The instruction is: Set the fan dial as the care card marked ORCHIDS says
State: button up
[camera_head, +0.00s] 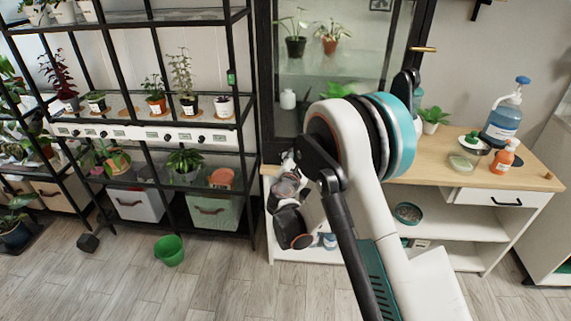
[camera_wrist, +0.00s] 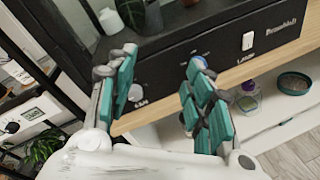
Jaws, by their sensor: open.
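The fan dial (camera_wrist: 135,92) is a small pale knob on the black front panel (camera_wrist: 185,65) of the glass cabinet (camera_head: 345,50). Lettering that seems to read FAN is just below it. My gripper (camera_wrist: 160,62) is open and empty in front of this panel. The dial shows between its teal-padded fingers, close beside the left one; I cannot tell whether they touch. The dial's setting is too small to read. In the head view my arm hides the panel. I can read no card marked ORCHIDS in either view.
A white switch (camera_wrist: 247,42) labelled LAMP is right of the dial. The wooden top (camera_head: 455,150) holds a blue pump bottle (camera_head: 502,122) and an orange bottle (camera_head: 502,159). A black plant rack (camera_head: 250,120) stands left. A green bucket (camera_head: 169,250) is on the floor.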

jog(key=s+a+f+n+t+y, duration=0.2)
jog(key=a+f+n, duration=0.4)
jog(key=a+f, duration=0.3)
jog(key=w+d+b, duration=0.1)
jog(key=w+b, duration=0.1)
jog(key=w, duration=0.5)
jog(key=w+d+f+b, duration=0.1)
jog(key=w+b, duration=0.1)
jog(key=w, duration=0.4)
jog(key=shift+w+d+f+b, duration=0.2)
jog(key=shift+w+d+b, duration=0.1)
jog(key=shift+w+b, duration=0.1)
jog(key=c, duration=1)
